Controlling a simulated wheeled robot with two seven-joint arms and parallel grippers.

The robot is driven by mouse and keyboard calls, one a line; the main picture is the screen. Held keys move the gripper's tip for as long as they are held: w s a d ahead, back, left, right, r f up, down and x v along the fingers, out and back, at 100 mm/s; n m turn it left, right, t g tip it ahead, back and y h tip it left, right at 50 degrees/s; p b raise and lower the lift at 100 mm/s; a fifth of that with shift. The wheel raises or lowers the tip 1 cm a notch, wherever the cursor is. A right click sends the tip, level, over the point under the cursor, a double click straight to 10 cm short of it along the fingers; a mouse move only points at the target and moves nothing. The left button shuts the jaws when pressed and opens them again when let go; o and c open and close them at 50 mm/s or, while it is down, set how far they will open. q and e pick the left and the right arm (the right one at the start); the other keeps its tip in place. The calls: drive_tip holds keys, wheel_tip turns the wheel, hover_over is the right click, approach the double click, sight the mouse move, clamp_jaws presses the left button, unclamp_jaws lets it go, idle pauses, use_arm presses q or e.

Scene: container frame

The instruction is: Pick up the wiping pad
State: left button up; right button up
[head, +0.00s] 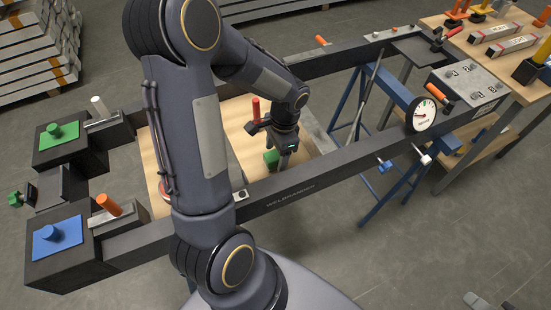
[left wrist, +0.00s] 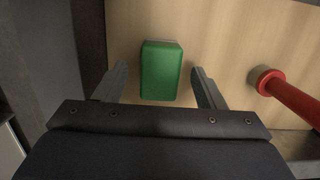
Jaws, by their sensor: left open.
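The wiping pad looks like a green block with rounded edges. In the left wrist view the wiping pad (left wrist: 161,72) lies on a pale wooden board, between and just ahead of my two fingers. In the head view the wiping pad (head: 271,157) shows only in part behind my left gripper (head: 284,163). My left gripper also shows in the left wrist view (left wrist: 159,88); it is open and points down at the board, with visible space on both sides of the pad. My right gripper is not seen in either view.
A red-handled tool (left wrist: 292,100) stands right of the pad in the left wrist view. Dark frame beams (head: 285,196) border the wooden board (head: 235,118). A dial gauge (head: 421,114) sits on the right. Two grey shapes at the lower right edge are unclear.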

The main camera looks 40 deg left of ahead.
use_arm(q)
drive_tip(key=shift+s+f, duration=0.1)
drive_tip(key=shift+f, duration=0.8)
drive_tip(key=shift+c, duration=0.3)
drive_tip(key=c, duration=1.1)
drive_tip(key=shift+r, duration=0.2)
